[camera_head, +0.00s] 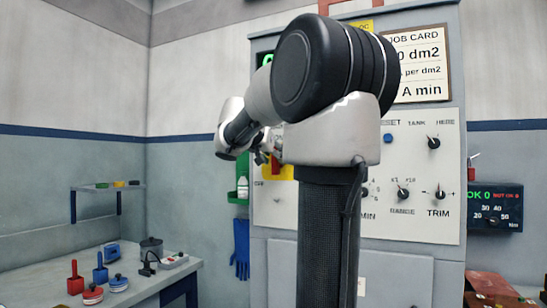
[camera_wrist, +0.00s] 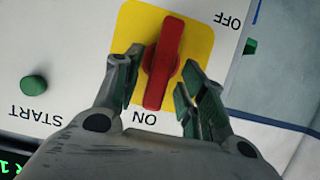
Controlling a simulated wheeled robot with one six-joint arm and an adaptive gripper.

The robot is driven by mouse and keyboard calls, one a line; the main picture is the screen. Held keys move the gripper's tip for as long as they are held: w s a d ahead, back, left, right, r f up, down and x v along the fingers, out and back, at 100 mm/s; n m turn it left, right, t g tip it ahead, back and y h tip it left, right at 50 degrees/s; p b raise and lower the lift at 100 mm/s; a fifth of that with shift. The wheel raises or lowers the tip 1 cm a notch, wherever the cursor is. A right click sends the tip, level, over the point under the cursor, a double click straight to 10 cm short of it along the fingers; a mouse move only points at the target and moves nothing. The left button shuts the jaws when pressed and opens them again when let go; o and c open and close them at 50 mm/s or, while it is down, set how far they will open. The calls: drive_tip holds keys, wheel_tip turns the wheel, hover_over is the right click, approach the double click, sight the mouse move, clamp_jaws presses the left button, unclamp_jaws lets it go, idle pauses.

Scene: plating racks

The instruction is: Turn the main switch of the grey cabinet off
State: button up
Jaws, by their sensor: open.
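The main switch, a red bar handle (camera_wrist: 163,60) on a yellow plate (camera_wrist: 203,35), fills the middle of the wrist view. The labels appear upside down: ON lies just below the handle's lower end, OFF at the upper right corner. The handle stands nearly upright in the picture, with its lower end by ON. My gripper (camera_wrist: 162,72) is open, with one finger on each side of the handle; I cannot tell whether either finger touches it. In the head view my arm partly hides the yellow plate (camera_head: 285,172) on the grey cabinet (camera_head: 395,265).
A green START button (camera_wrist: 34,84) is on the panel beside the switch. Knobs, such as the trim knob (camera_head: 440,194), sit farther right on the panel. A workbench (camera_head: 55,281) with red and blue items stands at the left. Blue gloves (camera_head: 241,248) hang beside the cabinet.

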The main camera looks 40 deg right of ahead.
drive_tip(key=shift+w+d+f, duration=0.1)
drive_tip(key=shift+d, duration=0.15)
clamp_jaws()
